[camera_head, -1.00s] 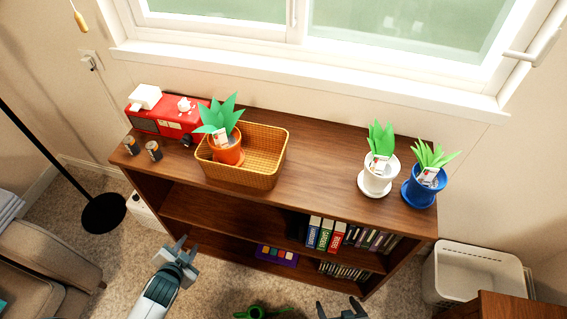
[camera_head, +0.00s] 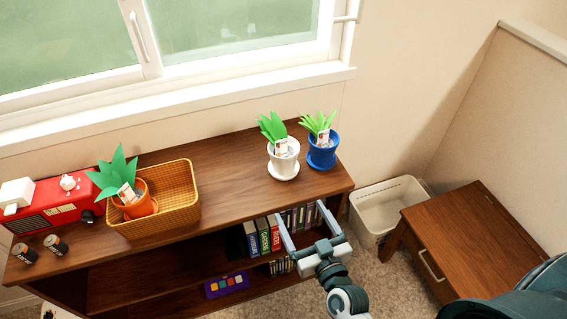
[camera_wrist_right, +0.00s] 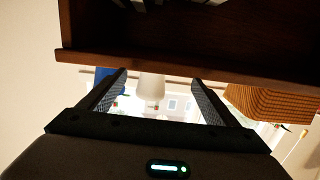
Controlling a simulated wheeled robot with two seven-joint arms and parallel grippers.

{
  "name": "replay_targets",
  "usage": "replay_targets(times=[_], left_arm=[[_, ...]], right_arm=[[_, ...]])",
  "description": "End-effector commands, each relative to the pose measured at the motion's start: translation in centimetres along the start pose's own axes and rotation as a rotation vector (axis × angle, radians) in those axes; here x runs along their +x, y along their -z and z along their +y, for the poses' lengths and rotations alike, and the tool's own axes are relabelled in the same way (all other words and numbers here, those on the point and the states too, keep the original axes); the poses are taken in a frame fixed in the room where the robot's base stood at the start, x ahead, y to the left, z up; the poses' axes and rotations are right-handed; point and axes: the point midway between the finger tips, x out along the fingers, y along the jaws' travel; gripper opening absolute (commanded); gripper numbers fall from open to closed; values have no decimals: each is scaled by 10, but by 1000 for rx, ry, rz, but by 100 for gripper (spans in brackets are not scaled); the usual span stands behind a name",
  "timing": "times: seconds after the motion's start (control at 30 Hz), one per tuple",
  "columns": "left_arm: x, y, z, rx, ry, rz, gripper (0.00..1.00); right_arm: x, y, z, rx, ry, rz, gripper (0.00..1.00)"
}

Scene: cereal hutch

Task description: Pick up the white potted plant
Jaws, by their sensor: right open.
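The white potted plant (camera_head: 284,160) stands upright on a saucer on the shelf top, toward its right end. It has green leaves and a small tag. In the right wrist view the white pot (camera_wrist_right: 151,87) shows between the fingers, beyond the shelf edge. My right gripper (camera_head: 299,209) is open and empty, in front of the shelf and nearer than the plant, apart from it. Its fingers (camera_wrist_right: 159,77) also show in the wrist view. My left gripper is out of view.
A blue potted plant (camera_head: 322,154) stands close to the right of the white one. A wicker basket (camera_head: 178,185) holding an orange potted plant (camera_head: 137,200) is at the left. Books (camera_head: 264,236) are on the shelf below. The shelf top between basket and white pot is clear.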

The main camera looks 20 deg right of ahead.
Motion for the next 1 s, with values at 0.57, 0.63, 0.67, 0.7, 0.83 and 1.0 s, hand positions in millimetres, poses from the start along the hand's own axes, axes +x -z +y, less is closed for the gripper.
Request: replay_targets(times=[0.57,0.63,0.67,0.7,0.83,1.0], left_arm=[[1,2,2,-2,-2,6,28],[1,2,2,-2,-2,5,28],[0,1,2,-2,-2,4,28],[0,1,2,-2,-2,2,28],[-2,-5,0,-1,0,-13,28],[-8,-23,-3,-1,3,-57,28]], right_arm=[[-7,49,10,-8,-25,86,83],[-7,49,10,-8,-24,86,83],[-6,49,10,-8,-24,86,83],[-5,49,10,-8,-24,86,83],[2,51,10,-8,-25,87,83],[25,54,10,-7,-25,88,83]])
